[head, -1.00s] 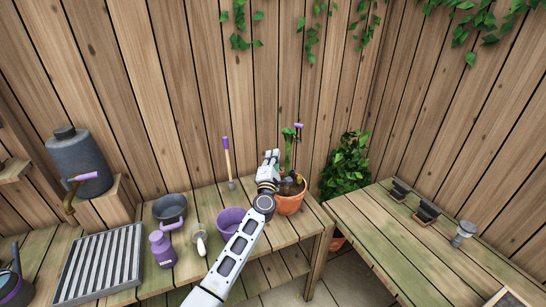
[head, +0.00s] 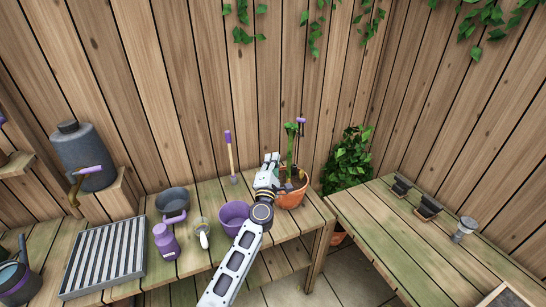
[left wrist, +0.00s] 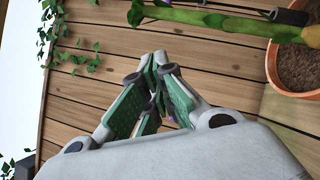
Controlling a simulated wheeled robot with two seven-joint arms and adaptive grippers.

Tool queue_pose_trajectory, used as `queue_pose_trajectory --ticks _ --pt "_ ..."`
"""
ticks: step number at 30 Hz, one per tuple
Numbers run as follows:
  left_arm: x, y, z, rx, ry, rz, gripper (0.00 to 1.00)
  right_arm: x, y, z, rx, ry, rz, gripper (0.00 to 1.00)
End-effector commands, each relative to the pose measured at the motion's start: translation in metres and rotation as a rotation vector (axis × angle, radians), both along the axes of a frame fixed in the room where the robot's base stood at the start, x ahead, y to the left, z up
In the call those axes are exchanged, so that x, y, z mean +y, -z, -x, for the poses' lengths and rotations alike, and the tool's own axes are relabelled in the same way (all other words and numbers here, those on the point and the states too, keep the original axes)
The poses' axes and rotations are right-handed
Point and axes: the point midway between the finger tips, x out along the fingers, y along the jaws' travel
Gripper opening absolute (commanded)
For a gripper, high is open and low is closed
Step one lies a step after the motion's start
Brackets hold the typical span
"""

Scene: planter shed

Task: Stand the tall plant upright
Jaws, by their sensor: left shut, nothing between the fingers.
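The tall plant, a thick green stem (head: 290,143), stands close to upright in a terracotta pot (head: 294,200) at the right end of the potting bench. A thin dark stake with a purple top (head: 300,121) rises beside the stem. My left gripper (head: 271,157) is just left of the stem, above the pot's left side, fingers shut and empty. In the left wrist view the shut fingers (left wrist: 154,72) are apart from the stem (left wrist: 215,19), and the pot (left wrist: 271,70) with brown soil is at the right edge. My right gripper is out of view.
A purple pot (head: 233,212), a grey pot (head: 172,199), a purple bottle (head: 165,242) and a slatted tray (head: 104,258) stand left on the bench. A purple-handled tool (head: 229,152) leans on the wall. A leafy bush (head: 347,160) and another bench (head: 400,228) are at the right.

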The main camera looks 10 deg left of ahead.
Motion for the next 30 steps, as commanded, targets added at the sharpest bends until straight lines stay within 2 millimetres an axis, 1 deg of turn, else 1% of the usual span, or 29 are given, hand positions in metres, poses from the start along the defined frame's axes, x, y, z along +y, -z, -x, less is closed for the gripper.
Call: queue_pose_trajectory --ticks 6,13,19,30 --pt "0.000 0.000 0.018 0.000 -0.001 0.001 0.00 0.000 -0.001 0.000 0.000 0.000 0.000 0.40" --pt "0.000 0.000 0.033 0.000 -0.001 0.001 0.00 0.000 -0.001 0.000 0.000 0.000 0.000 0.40" --pt "0.000 0.000 0.039 -0.001 -0.001 0.000 0.00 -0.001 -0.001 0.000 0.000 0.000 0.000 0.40" --pt "0.000 0.000 0.039 0.000 0.000 -0.001 0.00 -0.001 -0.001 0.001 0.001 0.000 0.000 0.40"
